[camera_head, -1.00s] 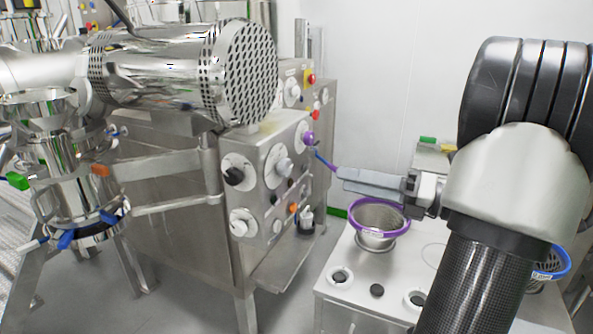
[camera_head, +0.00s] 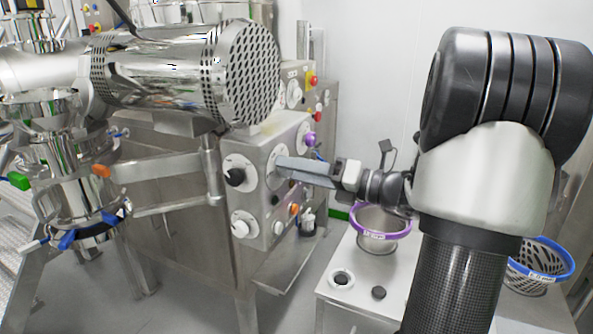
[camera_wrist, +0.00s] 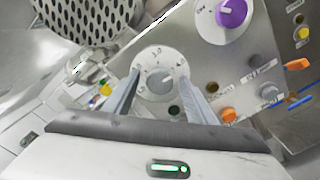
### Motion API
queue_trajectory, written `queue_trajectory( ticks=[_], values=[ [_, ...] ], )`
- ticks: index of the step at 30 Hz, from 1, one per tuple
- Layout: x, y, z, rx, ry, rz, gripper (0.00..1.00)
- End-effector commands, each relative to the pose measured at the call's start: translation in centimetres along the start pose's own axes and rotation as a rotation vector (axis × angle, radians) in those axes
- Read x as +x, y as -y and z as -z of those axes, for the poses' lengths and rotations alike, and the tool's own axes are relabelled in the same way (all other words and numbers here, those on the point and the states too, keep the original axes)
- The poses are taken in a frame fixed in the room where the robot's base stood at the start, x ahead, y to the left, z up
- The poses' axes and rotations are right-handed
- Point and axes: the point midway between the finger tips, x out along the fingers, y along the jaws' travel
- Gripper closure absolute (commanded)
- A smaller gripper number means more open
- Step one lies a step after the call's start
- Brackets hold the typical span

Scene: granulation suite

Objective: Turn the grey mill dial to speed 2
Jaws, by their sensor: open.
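The grey mill dial (camera_wrist: 160,78) has a round white marked plate and sits on the steel panel, between the fingertips in the wrist view. Its pointer setting is too small to read. In the wrist view my gripper (camera_wrist: 160,84) has one finger on each side of the knob. I cannot tell whether the fingers touch it.
Close by are a black dial (camera_head: 235,177), a white dial (camera_head: 240,229) and a purple knob (camera_head: 308,139). An orange knob (camera_wrist: 228,115) lies right of my fingers. A perforated steel drum (camera_head: 245,72) overhangs the panel. A table (camera_head: 335,302) holds a purple-rimmed bowl (camera_head: 380,238).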

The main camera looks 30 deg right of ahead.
Motion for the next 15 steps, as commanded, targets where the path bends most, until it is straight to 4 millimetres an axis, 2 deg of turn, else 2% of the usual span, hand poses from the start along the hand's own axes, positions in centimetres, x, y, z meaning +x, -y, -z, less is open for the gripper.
queue_trajectory(
  ticks=[2, 9, 15],
  values=[
    [-0.02, 0.00, 0.00, 0.000, 0.000, 0.000, 0.49],
    [-0.04, 0.00, 0.00, 0.000, 0.000, 0.000, 0.89],
    [-0.04, 0.00, 0.01, -0.009, 0.000, -0.001, 0.90]
  ],
)
